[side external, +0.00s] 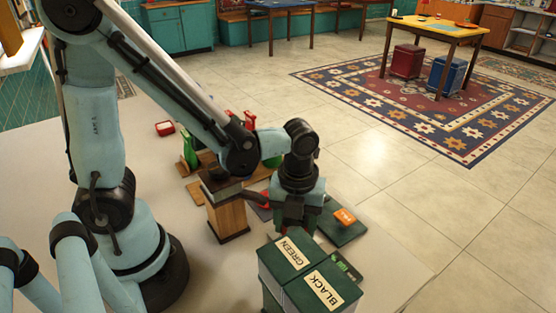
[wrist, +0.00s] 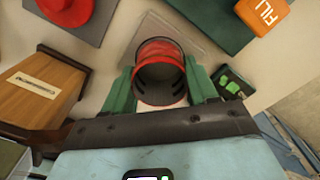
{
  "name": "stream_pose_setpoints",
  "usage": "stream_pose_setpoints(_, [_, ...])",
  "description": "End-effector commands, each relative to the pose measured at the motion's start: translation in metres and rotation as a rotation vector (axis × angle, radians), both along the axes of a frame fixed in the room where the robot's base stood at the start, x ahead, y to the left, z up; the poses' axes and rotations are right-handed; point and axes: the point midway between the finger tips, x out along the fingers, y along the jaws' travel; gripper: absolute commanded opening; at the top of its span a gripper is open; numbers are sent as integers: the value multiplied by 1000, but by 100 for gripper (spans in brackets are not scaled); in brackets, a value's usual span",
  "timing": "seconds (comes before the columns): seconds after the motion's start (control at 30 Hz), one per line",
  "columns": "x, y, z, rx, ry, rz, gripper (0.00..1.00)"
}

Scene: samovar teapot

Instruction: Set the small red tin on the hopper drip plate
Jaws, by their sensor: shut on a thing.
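The small red tin (wrist: 160,52) is between the green fingers of my gripper (wrist: 160,88) in the wrist view. The fingers are shut on its sides, and its dark, round end faces the camera. A pale, thin square plate (wrist: 192,32) shows beyond the tin; I cannot tell whether the tin touches it or whether this is the hopper drip plate. In the side external view, my gripper (side external: 300,222) points down behind the tea boxes, and the tin is hidden.
A wooden box (side external: 228,212) stands left of my gripper. A red object (wrist: 68,15) lies on a grey mat. An orange FILL block (side external: 344,217) rests on a dark green plate (side external: 340,236). The GREEN box (side external: 288,252) and BLACK box (side external: 322,288) stand in front.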

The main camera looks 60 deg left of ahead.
Motion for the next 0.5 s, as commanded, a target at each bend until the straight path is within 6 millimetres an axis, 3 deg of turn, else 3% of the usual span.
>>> stream_pose_setpoints(0.03, [0,0,-1,0,0,0,59])
stream_pose_setpoints(0.1, [0,0,-1,0,0,0,68])
stream_pose_setpoints(0.5, [0,0,4,0,0,0,68])
